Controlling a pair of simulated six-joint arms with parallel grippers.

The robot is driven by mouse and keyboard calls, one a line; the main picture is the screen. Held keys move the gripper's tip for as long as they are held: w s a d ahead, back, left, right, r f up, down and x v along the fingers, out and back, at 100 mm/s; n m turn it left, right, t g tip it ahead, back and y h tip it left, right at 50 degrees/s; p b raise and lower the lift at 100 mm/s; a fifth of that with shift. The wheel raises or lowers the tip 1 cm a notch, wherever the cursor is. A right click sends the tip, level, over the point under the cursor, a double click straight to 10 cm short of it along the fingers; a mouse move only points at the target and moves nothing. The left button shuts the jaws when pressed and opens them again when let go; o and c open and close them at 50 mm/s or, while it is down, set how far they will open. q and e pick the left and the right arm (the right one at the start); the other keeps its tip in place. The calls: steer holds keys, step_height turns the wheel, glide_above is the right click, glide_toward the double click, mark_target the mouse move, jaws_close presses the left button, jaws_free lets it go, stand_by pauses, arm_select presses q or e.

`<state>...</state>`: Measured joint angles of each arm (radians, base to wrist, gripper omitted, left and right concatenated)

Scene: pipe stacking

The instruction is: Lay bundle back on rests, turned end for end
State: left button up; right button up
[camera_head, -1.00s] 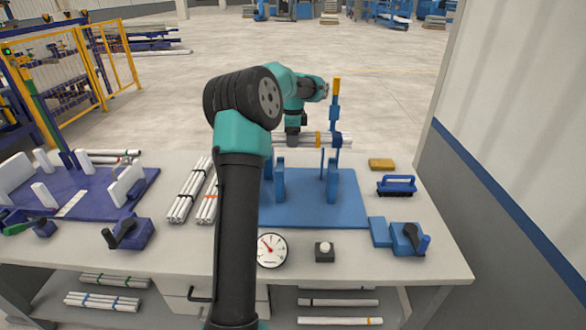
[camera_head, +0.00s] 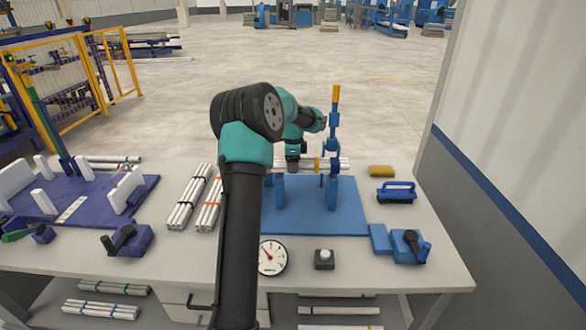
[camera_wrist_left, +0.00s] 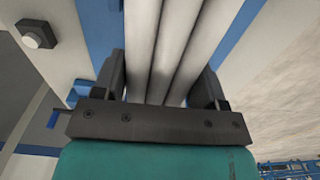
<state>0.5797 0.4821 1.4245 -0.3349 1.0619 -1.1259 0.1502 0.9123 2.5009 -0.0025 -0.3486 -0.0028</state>
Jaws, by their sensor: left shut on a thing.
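My left gripper (camera_head: 293,164) is shut around the pipe bundle (camera_head: 337,165), near its left end. The bundle is several white pipes with a yellow band (camera_head: 317,164), held roughly level. In the left wrist view the pipes (camera_wrist_left: 165,45) run between the two dark jaws (camera_wrist_left: 165,80). Two blue rests, left (camera_head: 280,189) and right (camera_head: 332,193), stand on a blue plate (camera_head: 308,214). The bundle shows close to the height of the rest tops; I cannot tell whether it touches them. My own arm hides part of the plate's left side. My right gripper is not in view.
Two other pipe bundles (camera_head: 187,205) lie left of the plate. A gauge (camera_head: 271,257), a button box (camera_head: 324,259), a blue brush (camera_head: 397,191) and a yellow block (camera_head: 381,171) are nearby.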

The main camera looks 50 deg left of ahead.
arm_select(q)
steer(key=shift+f, duration=1)
steer(key=shift+f, duration=0.2)
steer(key=o, duration=1.1)
steer(key=shift+o, duration=0.2)
steer(key=shift+r, duration=0.1)
step_height(320, 180, up, 12)
steer(key=shift+r, duration=0.1)
